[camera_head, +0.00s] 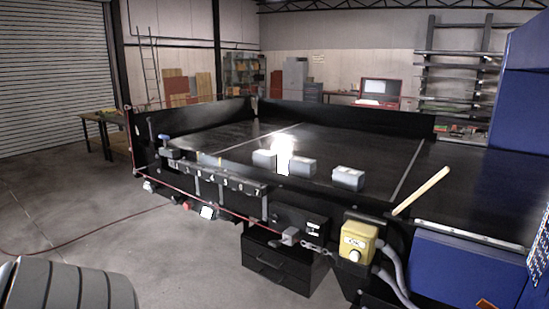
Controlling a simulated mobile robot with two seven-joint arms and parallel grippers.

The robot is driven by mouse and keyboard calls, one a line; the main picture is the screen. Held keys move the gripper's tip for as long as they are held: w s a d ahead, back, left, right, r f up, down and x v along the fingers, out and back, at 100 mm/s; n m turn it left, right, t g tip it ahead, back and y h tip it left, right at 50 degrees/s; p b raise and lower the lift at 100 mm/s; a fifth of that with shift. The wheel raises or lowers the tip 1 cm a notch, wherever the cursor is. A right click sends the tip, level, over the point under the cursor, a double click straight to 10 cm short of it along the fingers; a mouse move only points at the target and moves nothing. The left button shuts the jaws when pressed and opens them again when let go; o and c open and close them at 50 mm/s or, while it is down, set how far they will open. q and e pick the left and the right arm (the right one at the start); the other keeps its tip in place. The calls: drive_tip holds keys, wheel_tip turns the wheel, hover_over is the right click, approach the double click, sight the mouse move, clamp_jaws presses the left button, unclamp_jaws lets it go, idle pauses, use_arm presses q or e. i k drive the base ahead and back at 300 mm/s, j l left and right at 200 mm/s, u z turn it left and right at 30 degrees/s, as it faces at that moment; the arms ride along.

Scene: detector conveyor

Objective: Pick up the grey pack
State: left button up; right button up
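Three small grey box-shaped packs sit in a loose row on the black conveyor bed (240,142), near its front side. One is the left grey pack (263,159), one the middle grey pack (302,167), and one the right grey pack (348,178). A bright glare covers the area between the left and middle packs. The right pack stands apart with clear belt around it. I cannot tell from the view which one is the task's pack. Neither of my grippers shows in the head view.
Low black walls edge the bed at the back and left. A pale stick (420,191) slants up at the front right. A yellow control box (357,242) is on the front side. A blue machine (522,90) stands at the right. The floor at front left is mostly clear.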

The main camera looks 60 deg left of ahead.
sight(263, 159)
drive_tip(key=j+z, duration=0.15)
drive_tip(key=j, duration=0.95)
drive_tip(key=j+z, duration=0.1)
drive_tip(key=j, duration=0.95)
drive_tip(key=k, duration=0.05)
